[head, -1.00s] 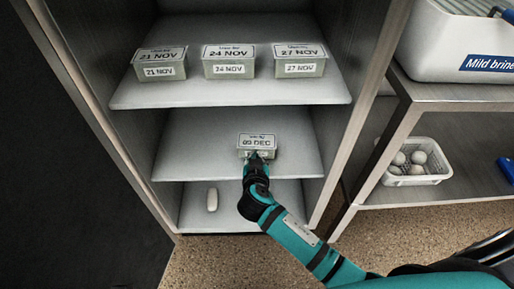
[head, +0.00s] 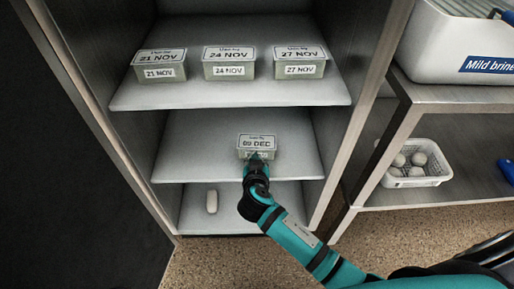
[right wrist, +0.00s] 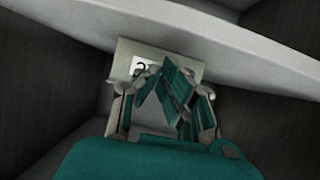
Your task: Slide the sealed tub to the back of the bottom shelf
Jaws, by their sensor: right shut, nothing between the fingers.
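The sealed tub (head: 243,153), labelled 09 DEC, stands upright on the middle level (head: 190,155) of the open cabinet, right of centre. My right gripper (head: 256,157) is shut and empty at the tub's front face. Its fingertips cover part of the tub's lower front label. In the right wrist view the closed fingers (right wrist: 160,78) are in front of the tub's pale face (right wrist: 124,50); I cannot tell whether they touch it. My left gripper is not in view.
Three tubs labelled 21 NOV (head: 160,64), 24 NOV (head: 229,64) and 27 NOV (head: 300,62) stand on the shelf above. A small white object (head: 212,201) lies on the cabinet floor. The middle level is clear left of the tub. A basket of pale balls (head: 415,181) stands outside, right.

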